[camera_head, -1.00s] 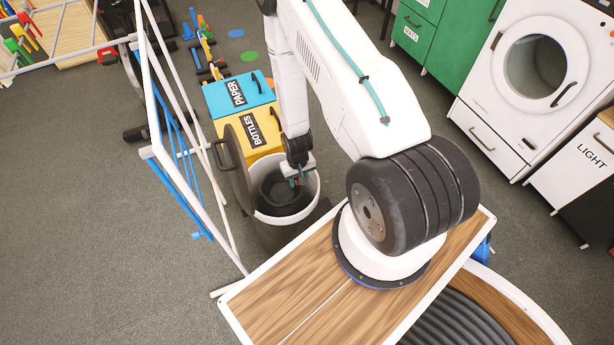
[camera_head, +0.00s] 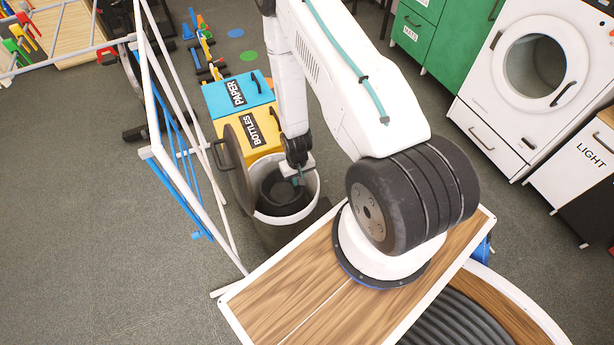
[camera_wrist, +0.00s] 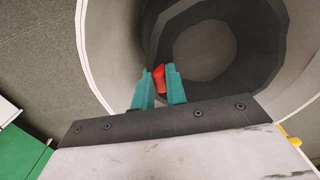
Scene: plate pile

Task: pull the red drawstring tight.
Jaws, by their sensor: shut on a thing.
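My gripper (camera_head: 298,180) is over the mouth of a round bin with a white rim (camera_head: 317,185). In the wrist view its two teal fingers (camera_wrist: 160,82) are closed on a small red piece, the red drawstring (camera_wrist: 159,76), which shows between the tips. Only this short bit of red shows; the rest is hidden. A dark bag or liner (camera_wrist: 220,65) lies inside the bin, below and beyond the fingertips. In the head view the red piece cannot be made out now.
A dark round lid (camera_head: 238,165) stands open at the bin's left. Yellow BOTTLES (camera_head: 246,126) and blue PAPER (camera_head: 238,95) boxes stand behind. A white frame with blue bars (camera_head: 180,140) rises at left. A wooden-topped surface (camera_head: 290,290) is in front.

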